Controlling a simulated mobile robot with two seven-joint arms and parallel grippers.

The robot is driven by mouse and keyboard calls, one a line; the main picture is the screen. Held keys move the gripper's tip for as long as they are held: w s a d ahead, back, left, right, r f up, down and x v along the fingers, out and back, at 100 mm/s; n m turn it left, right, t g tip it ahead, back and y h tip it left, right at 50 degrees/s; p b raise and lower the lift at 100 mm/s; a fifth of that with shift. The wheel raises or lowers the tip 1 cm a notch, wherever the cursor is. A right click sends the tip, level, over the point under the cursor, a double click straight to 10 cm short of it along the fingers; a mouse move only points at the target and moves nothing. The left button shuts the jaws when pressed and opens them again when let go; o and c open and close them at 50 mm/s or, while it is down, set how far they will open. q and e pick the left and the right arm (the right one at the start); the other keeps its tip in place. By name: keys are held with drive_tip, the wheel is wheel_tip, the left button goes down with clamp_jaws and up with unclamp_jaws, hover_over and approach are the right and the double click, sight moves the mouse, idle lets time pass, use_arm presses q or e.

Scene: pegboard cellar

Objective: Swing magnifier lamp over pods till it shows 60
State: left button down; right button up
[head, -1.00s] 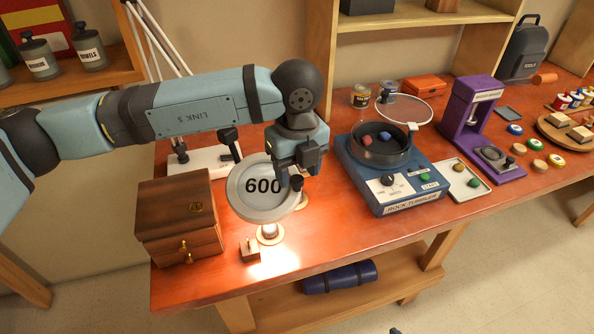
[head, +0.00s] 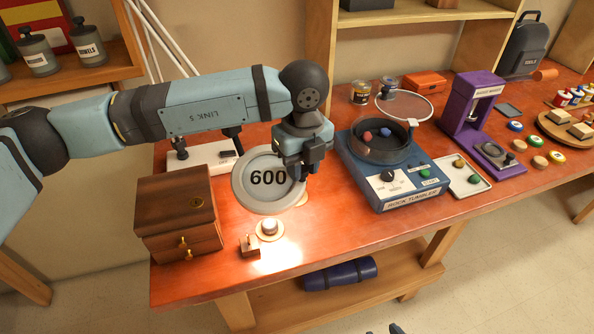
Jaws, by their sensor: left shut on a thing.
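The magnifier lamp's round grey head (head: 245,190) reads "600" on its face. It hangs over the left part of the workbench. Its white stand (head: 205,155) is behind, partly hidden by my left arm. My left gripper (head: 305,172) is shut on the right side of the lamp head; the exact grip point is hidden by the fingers. A small pale round piece (head: 269,228) on a disc sits in bright light just below the head, and another disc is partly covered near the gripper. I cannot tell which pieces are the pods. My right gripper is not recognisable in view.
A wooden drawer box (head: 165,212) stands left of the lamp head, with a small wooden block (head: 250,246) near the front edge. A blue rock tumbler (head: 395,185) stands close to the right of my gripper. A purple press (head: 465,115) is farther right.

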use_arm(q)
drive_tip(key=w+d+n+b, duration=0.3)
drive_tip(key=w+d, duration=0.2)
drive_tip(key=w, duration=0.6)
drive_tip(key=shift+w+n, duration=0.25)
drive_tip(key=shift+n, duration=0.15)
drive_tip(key=c, duration=1.1)
unclamp_jaws()
drive_tip(key=shift+o, duration=1)
drive_tip(key=shift+r, duration=0.1)
